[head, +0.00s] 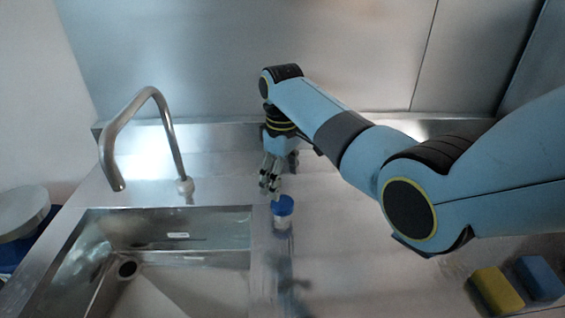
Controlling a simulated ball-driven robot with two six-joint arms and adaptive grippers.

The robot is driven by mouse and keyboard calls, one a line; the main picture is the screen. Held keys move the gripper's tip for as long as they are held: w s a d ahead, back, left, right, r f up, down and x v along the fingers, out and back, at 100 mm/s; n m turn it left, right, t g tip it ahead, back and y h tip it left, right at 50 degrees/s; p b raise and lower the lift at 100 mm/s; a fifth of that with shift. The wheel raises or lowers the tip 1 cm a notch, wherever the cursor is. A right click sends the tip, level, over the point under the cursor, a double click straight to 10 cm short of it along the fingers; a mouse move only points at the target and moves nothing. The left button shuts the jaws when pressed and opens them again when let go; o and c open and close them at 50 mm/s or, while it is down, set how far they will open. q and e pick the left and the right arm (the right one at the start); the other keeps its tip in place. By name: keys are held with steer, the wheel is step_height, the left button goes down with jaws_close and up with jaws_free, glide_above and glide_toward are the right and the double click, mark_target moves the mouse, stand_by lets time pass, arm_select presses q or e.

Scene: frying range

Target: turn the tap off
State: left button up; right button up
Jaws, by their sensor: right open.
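The tap (151,93) is a bent metal pipe behind the sink, its spout hanging over the basin at the left. Its base (185,186) stands on the counter behind the sink's back rim, with a small light part on it. I cannot make out a water stream under the spout. My right gripper (270,184) is open and points down, to the right of the tap base and apart from it. It is just behind a small jar with a blue lid (283,206); I cannot tell whether they touch. My left gripper is not in view.
The steel sink (218,214) has a drain (127,268) at its left. A yellow sponge (497,290) and a blue sponge (539,277) lie at the lower right. The counter between tap base and right gripper looks clear. A steel wall stands behind.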

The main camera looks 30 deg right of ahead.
steer(key=shift+r, duration=2.4)
